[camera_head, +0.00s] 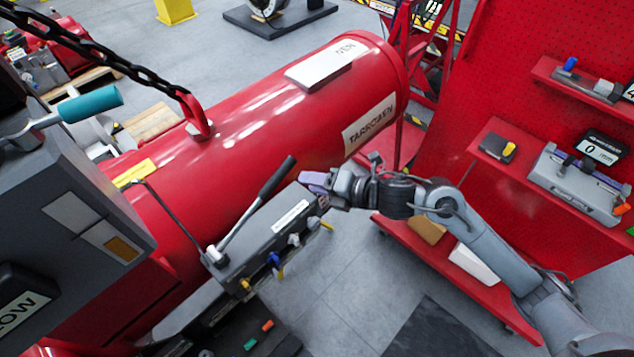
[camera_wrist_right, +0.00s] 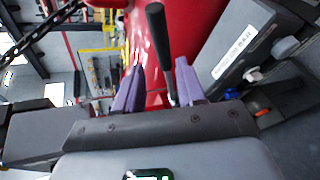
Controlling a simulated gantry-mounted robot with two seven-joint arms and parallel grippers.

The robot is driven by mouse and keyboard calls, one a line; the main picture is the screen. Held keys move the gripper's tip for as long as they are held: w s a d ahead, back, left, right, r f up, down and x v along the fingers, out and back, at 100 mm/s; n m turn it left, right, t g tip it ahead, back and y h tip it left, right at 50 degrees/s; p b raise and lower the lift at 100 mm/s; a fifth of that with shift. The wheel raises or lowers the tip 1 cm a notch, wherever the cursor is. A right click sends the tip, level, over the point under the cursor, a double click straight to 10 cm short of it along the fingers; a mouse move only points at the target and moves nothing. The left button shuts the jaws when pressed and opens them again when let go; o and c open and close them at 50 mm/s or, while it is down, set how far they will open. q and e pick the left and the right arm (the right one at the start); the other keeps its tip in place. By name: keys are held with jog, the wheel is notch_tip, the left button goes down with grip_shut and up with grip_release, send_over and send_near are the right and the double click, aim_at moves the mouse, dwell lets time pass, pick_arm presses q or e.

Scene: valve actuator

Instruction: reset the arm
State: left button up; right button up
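My right gripper (camera_head: 310,181) has purple fingers and comes in from the right in the head view, at the right end of the grey valve actuator box (camera_head: 262,237). In the right wrist view its fingers (camera_wrist_right: 158,92) are apart, and the lever (camera_wrist_right: 158,40) lines up with the gap between them. The lever (camera_head: 277,178) has a black grip and a metal shaft. It slants up to the right from the box in the head view. A small gap shows between the lever's grip and the fingers there, and nothing is held. My left gripper is not in view.
A large red tank (camera_head: 250,110) lies behind the box. A chain (camera_head: 110,60) hangs to it. A grey cabinet (camera_head: 75,210) with a teal-handled lever (camera_head: 90,104) stands at left. Red shelving (camera_head: 530,90) with tools is at right. Coloured knobs (camera_head: 274,260) line the box's front.

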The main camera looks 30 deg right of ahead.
jog(key=shift+s+d+r, duration=0.1)
jog(key=shift+s, duration=0.05)
dwell(0.3)
jog(key=s+a+f+m+g+h, duration=0.1)
jog(key=s+a+f+m+h, duration=0.15)
jog(key=s+f+m, duration=0.5)
jog(key=s+a+f+m+g+h, duration=0.1)
jog(key=s+a+f+m, duration=0.2)
jog(key=s+f+m, duration=0.5)
jog(key=s+d+f+m+g+h, duration=0.1)
jog(key=s+d+m+g+h, duration=0.4)
jog(key=s+m, duration=0.55)
notch_tip(320, 180, up, 15)
jog(key=g+y+p, duration=0.1)
jog(key=p, duration=1.3)
jog(key=shift+w+d+f+p, duration=0.15)
jog(key=shift+w+d+p, duration=0.1)
jog(key=shift+d+p, duration=0.15)
